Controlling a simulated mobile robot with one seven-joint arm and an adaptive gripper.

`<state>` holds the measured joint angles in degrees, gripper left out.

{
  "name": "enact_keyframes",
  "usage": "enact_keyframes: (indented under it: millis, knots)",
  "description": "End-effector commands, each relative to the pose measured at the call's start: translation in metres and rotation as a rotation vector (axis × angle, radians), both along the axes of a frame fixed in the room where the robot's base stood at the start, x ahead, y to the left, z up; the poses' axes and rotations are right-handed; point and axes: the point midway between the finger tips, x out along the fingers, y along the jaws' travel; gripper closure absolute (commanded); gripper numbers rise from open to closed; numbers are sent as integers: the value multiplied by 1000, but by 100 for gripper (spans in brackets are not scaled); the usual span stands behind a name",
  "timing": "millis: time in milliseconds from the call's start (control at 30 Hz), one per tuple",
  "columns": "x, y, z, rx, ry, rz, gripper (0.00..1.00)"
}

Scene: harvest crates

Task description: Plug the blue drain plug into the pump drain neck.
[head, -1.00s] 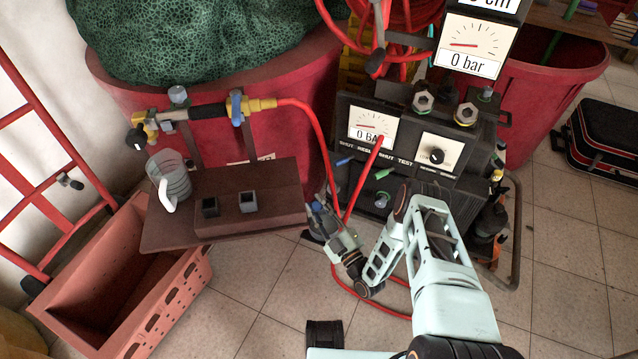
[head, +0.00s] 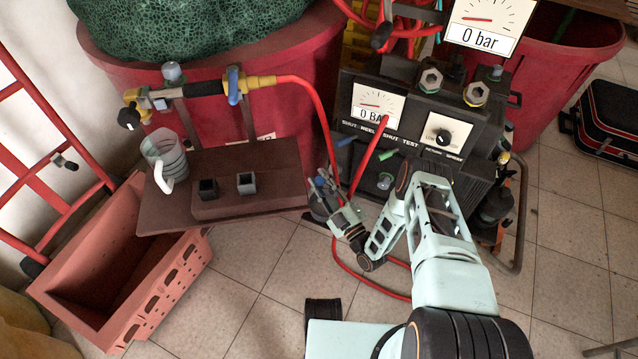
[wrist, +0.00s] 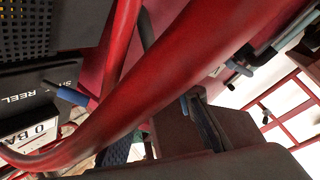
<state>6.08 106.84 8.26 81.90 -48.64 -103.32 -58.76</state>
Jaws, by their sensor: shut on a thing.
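My gripper (head: 322,192) is in the middle of the head view, in front of the pump unit (head: 400,130) and right of the brown shelf. It is shut on a small blue thing, which I take to be the blue drain plug (head: 319,182); the fingers hide much of it. A small blue bit also shows beside a dark finger in the wrist view (wrist: 184,105). A pale round fitting (head: 385,181) low on the pump front may be the drain neck; I cannot tell for sure. The plug is apart from it, to its left.
A red hose (head: 366,165) runs down close by my gripper and crosses the wrist view (wrist: 150,90). The brown shelf (head: 270,165) holds a clear jug (head: 170,160) and two small dark cups. An orange crate (head: 185,270) stands at lower left.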

Motion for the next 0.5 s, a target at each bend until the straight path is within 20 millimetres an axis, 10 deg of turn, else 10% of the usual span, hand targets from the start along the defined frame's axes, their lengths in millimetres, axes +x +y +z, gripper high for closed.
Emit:
enact_keyframes:
  millis: [500]
  knots:
    - [33,-13,-27,0,0,-2,100]
